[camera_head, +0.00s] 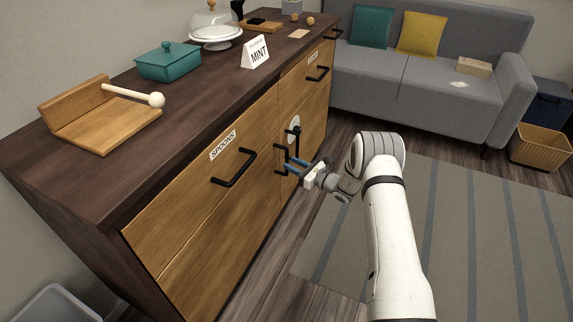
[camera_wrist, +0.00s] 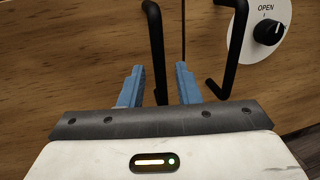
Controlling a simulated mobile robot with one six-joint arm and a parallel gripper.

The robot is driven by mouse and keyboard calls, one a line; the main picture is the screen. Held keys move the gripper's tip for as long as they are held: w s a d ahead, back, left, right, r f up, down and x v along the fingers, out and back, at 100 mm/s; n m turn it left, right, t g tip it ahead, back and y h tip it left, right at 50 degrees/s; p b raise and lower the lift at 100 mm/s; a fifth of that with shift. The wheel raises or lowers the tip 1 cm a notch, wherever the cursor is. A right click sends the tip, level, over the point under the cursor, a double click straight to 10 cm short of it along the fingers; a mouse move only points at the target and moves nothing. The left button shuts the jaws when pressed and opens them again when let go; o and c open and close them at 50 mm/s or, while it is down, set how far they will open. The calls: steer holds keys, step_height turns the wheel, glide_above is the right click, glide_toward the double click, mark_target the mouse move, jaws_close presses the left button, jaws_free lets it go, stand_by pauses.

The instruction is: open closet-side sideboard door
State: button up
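The sideboard (camera_head: 215,195) has a wooden front and a dark top. Two lower doors meet at a thin vertical seam, and both look shut. Each has a black bar handle beside the seam: the left handle (camera_wrist: 156,45) and the right handle (camera_wrist: 238,45). My gripper (camera_head: 291,163) is at the sideboard front, by these handles. In the wrist view its blue fingers (camera_wrist: 159,72) are open, with the lower part of the left handle showing between them. The right handle is outside the right finger. I cannot tell whether either finger touches the handle.
A white dial plate (camera_wrist: 262,28) marked OPEN, with a black knob, is right of the right handle. Drawer handles (camera_head: 235,167) stick out above the doors. A grey sofa (camera_head: 420,85) stands beyond. The rug (camera_head: 460,235) on the right is clear.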

mark_target(287, 174)
steer(key=shift+x, duration=1.55)
steer(key=shift+c, duration=0.3)
jaws_close()
